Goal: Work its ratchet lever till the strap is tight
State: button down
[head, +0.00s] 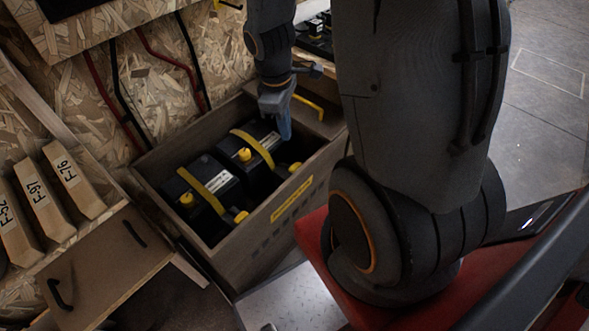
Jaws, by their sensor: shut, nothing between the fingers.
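Two black batteries stand in an open wooden box, a left battery (212,178) and a right battery (262,131). A yellow strap (205,188) runs over the left one and another yellow strap (254,147) over the right one. Yellow fittings sit by the strap ends, including one at the right strap's near end (294,167). I cannot tell which part is the ratchet lever, nor how tight either strap is. My gripper (285,130) points down with blue fingertips, shut and empty, just right of the right battery. Whether it touches anything is unclear.
The box rim (222,256) surrounds the batteries, with a yellow label on its near wall. A bent yellow bar (309,102) lies right of my gripper. Cables hang on the chipboard wall behind. Wooden blocks (70,183) stand at left. Open floor (545,120) lies at right.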

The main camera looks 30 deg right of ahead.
aim_at(295, 167)
jog(key=w+d+f+n+b, duration=0.2)
jog(key=d+f+n, duration=0.1)
jog(key=f, duration=0.7)
jog(key=shift+w+n, duration=0.25)
jog(key=shift+n, duration=0.45)
jog(key=shift+d+f+b, duration=0.1)
jog(key=shift+b, duration=0.25)
jog(key=f+b, duration=0.4)
jog(key=b, duration=0.1)
jog(key=f+b, duration=0.3)
jog(key=shift+s+d, duration=0.1)
jog(key=shift+d, duration=0.2)
jog(key=shift+r, duration=0.1)
